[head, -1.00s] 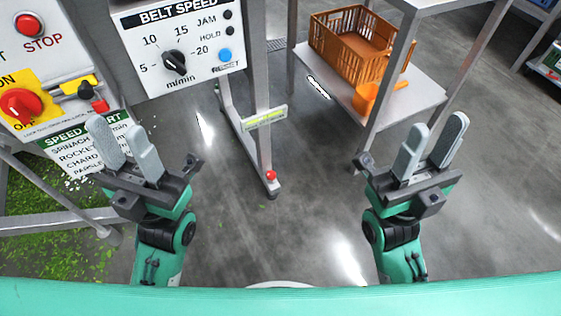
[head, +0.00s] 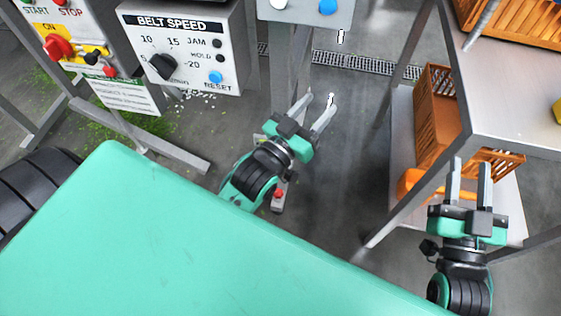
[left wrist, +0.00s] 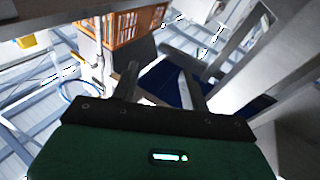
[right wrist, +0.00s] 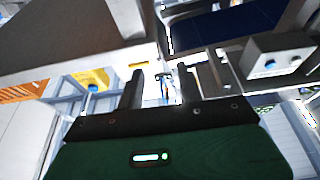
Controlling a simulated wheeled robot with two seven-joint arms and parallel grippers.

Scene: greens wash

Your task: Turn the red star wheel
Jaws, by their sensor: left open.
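I cannot make out a red star wheel for certain in any view. A red rotary switch (head: 58,46) sits on a yellow plate at the upper left of the head view. A small red knob (head: 278,194) is low on a steel stand, just below my left gripper. My left gripper (head: 318,102) is open and empty, its fingers pointing away over the floor. My right gripper (head: 470,163) is open and empty in front of the steel table's lower shelf. Both finger pairs also show in the left wrist view (left wrist: 160,70) and right wrist view (right wrist: 161,72).
A belt speed box (head: 205,70) with a black dial stands at the upper left, clear of my left gripper. A steel table (head: 520,95) is at the right, with an orange crate (head: 436,110) on its lower shelf. Grey floor (head: 345,190) is open between them.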

